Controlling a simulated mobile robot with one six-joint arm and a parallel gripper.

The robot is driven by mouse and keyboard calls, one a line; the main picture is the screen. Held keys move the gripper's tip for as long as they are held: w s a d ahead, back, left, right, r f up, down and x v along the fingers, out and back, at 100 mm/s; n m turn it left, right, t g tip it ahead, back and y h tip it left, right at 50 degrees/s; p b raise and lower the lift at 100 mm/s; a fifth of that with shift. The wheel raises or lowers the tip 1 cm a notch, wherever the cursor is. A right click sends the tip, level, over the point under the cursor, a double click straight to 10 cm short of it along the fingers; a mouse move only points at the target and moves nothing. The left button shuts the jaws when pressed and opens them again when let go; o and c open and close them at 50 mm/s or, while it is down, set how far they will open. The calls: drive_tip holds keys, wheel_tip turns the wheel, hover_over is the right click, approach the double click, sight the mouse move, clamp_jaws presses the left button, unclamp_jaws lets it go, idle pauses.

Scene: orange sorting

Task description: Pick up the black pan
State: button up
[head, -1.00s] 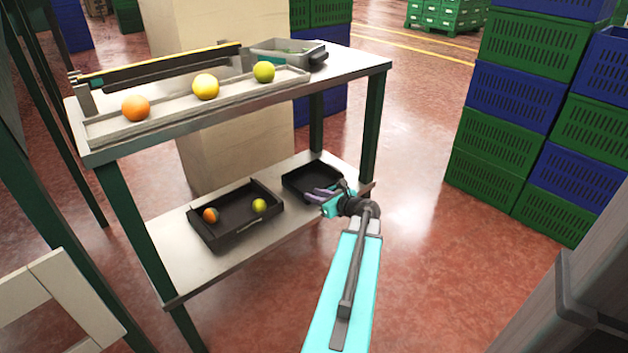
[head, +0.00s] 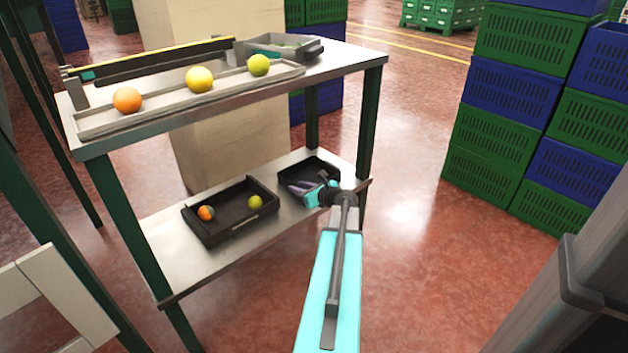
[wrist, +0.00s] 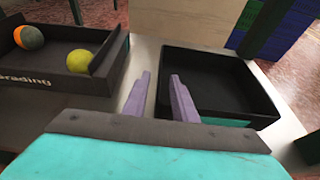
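The black pan is a small open black tray (head: 322,163) on the lower shelf, at its right end. It looks empty. My gripper (head: 296,187) is at the pan's near side in the head view. In the wrist view the two purple fingers of my gripper (wrist: 160,77) are apart with nothing between them. They appear on either side of the pan's left wall, with the right finger overlapping it. I cannot tell whether they touch it.
A larger black "Grading" tray (head: 237,228) with an orange fruit (head: 206,213) and a yellow-green fruit (head: 255,202) is left of the pan. The upper shelf (head: 350,68) overhangs, carrying a trough with fruit. A table leg (head: 369,125) stands close right of the pan.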

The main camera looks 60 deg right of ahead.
drive_tip(key=shift+w+d+f, duration=0.15)
drive_tip(key=shift+w, duration=0.35)
drive_tip(key=shift+b+x, duration=1.25)
drive_tip(key=shift+x, duration=1.35)
clamp_jaws()
